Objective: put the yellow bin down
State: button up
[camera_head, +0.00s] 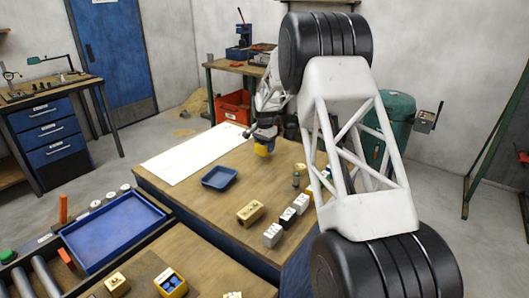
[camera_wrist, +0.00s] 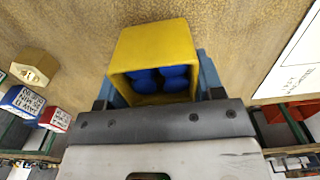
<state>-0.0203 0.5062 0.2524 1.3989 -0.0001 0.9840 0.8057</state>
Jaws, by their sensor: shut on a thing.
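The yellow bin (camera_wrist: 155,45) is in my gripper (camera_wrist: 152,90), between its fingers, in the wrist view. Its open side faces the wrist camera, and dark blue round things (camera_wrist: 160,78) show inside it. In the head view the bin (camera_head: 262,150) is a small yellow shape under my gripper (camera_head: 264,136), over the wooden table (camera_head: 190,195). My gripper is shut on it. I cannot tell whether the bin's underside touches the table or hangs a little above it.
A blue tray (camera_head: 219,178) stands on the table left of the bin. A white sheet (camera_head: 195,152) lies at the far left. A brass block (camera_head: 250,212) and several small white-topped boxes (camera_head: 287,219) stand nearer. Another yellow bin (camera_head: 171,284) is at the front. Bare wood lies around the gripper.

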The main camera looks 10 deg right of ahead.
jog(key=shift+f, duration=1.45)
jog(key=shift+f, duration=0.15)
jog(key=o, duration=1)
jog(key=shift+c, duration=0.2)
notch_tip(320, 180, up, 12)
jog(key=shift+r, duration=0.2)
